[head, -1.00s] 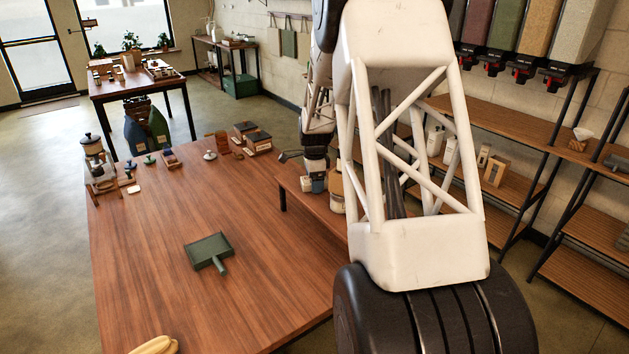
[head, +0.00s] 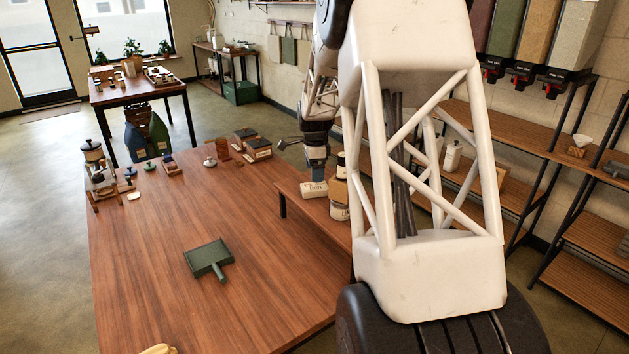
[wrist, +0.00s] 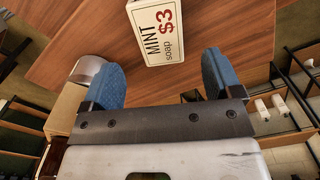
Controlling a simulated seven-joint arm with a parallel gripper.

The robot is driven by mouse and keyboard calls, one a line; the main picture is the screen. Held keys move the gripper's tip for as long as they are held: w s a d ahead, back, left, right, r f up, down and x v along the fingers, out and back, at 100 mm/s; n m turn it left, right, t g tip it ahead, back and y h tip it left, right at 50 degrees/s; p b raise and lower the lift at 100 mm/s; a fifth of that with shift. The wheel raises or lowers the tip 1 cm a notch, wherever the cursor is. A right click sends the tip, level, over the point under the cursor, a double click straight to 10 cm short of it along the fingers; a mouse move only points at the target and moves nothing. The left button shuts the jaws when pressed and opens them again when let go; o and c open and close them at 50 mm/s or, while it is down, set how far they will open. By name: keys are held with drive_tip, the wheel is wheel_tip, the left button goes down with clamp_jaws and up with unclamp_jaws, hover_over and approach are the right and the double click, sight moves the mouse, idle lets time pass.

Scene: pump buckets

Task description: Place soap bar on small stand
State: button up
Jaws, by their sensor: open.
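A white block labelled "MINT soap $3" (head: 314,189) sits on a low wooden stand (head: 296,200) at the right side of the table; I cannot tell if it is the soap bar or a price sign. In the wrist view the same block (wrist: 157,30) lies ahead of my fingers, a little beyond their tips. My gripper (head: 318,177) is just above the block in the head view. Its two blue fingers (wrist: 161,68) are apart, with nothing between them. Part of the stand is hidden behind my arm.
White-labelled jars (head: 340,195) stand close to the right of the block. Dark boxes (head: 258,149) and several small items are at the table's back. A green dustpan (head: 208,259) lies mid-table, with clear wood around it.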

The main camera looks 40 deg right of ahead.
sight(313, 187)
drive_tip(key=shift+r, duration=2.75)
drive_tip(key=s+a+r+n, duration=0.35)
drive_tip(key=s+a, duration=0.25)
drive_tip(key=a, duration=0.2)
drive_tip(key=s+a+r+n+t, duration=0.1)
drive_tip(key=s+a+r+n, duration=0.25)
drive_tip(key=s+a, duration=0.35)
drive_tip(key=s+a+r+n, duration=0.3)
drive_tip(key=s+a+n, duration=0.15)
drive_tip(key=a, duration=0.45)
drive_tip(key=s+a+f+n, duration=0.1)
drive_tip(key=s+a+n, duration=0.2)
drive_tip(key=s, duration=0.4)
drive_tip(key=s+a+f+n+t, duration=0.1)
drive_tip(key=s+a+n, duration=0.3)
drive_tip(key=s, duration=0.4)
drive_tip(key=s+a+f+n, duration=0.2)
drive_tip(key=s+a+n, duration=0.2)
drive_tip(key=s, duration=0.4)
drive_tip(key=shift+a+t, duration=0.3)
drive_tip(key=shift+a, duration=0.5)
drive_tip(key=shift+f, duration=0.1)
